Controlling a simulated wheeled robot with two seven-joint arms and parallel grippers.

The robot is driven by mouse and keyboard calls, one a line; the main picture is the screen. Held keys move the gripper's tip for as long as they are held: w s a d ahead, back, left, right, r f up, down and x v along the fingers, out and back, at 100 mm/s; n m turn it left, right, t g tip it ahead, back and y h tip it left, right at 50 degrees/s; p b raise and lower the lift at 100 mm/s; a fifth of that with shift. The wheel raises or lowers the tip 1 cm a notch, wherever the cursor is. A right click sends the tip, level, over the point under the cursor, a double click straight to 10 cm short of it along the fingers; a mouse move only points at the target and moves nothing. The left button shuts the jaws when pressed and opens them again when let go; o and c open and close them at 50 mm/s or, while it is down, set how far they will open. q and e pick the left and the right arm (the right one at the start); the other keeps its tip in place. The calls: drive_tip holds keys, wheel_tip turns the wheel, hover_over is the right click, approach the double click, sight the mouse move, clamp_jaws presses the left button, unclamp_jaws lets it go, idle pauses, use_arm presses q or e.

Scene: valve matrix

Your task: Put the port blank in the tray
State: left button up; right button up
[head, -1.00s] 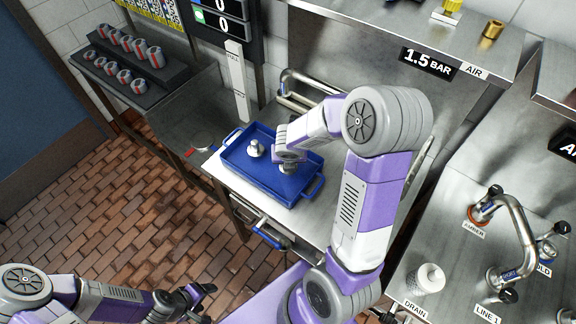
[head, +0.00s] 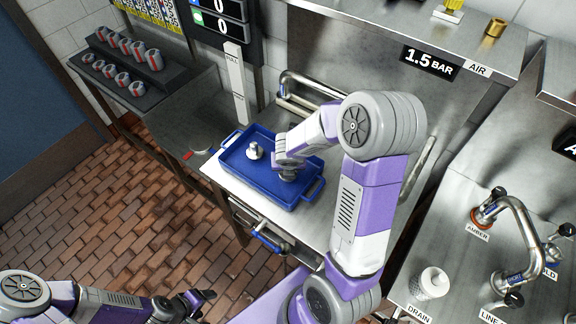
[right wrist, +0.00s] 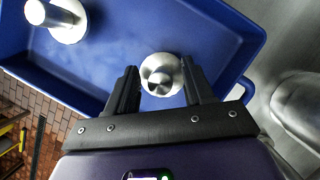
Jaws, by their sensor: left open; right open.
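A blue tray (head: 233,177) lies on the steel bench; its floor also shows in the right wrist view (right wrist: 120,45). My right gripper (right wrist: 159,66) is over the tray's right part, its jaws open on either side of a round silver piece (right wrist: 161,75), which looks like the port blank. The piece appears to be within the tray; whether a finger touches it I cannot tell. A second silver fitting (head: 255,151) stands in the tray's left part, also at the top left of the wrist view (right wrist: 66,18). My left gripper (head: 207,301) is open and empty, low over the floor.
A dark rack (head: 118,68) of several striped cans stands at the back left. A steel pipe fixture (head: 515,235) and a white drain cup (head: 430,283) are on the right bench. A brass fitting (head: 495,27) sits on the upper shelf.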

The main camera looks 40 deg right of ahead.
drive_tip(key=shift+r, duration=0.25)
drive_tip(key=p+v, duration=0.6)
drive_tip(key=v, duration=0.6)
drive_tip(key=a+f+m+y, duration=0.1)
drive_tip(key=a+f+m, duration=0.1)
drive_tip(key=a+f, duration=0.1)
drive_tip(key=s+a+f+m+g+y, duration=0.1)
drive_tip(key=a+f+m, duration=0.2)
drive_tip(key=a+f+m+g+y, duration=0.1)
drive_tip(key=a+f+m, duration=0.1)
drive_tip(key=a+f, duration=0.1)
drive_tip(key=shift+s+a+f+m+y, duration=0.1)
drive_tip(key=shift+s+f+m+y, duration=0.05)
drive_tip(key=shift+s+m+y, duration=0.25)
drive_tip(key=s+a+f+m+y, duration=0.1)
drive_tip(key=a+f+m, duration=0.3)
drive_tip(key=m, duration=0.4)
drive_tip(key=s+a+f+m+y, duration=0.1)
drive_tip(key=s+a+f+m, duration=0.3)
drive_tip(key=f+m, duration=0.2)
drive_tip(key=s+a+f+m+g+y, duration=0.1)
drive_tip(key=s+a+f+m, duration=0.2)
drive_tip(key=m, duration=0.7)
drive_tip(key=shift+x, duration=1.1)
drive_tip(key=shift+s+a, duration=0.1)
drive_tip(key=shift+s, duration=0.05)
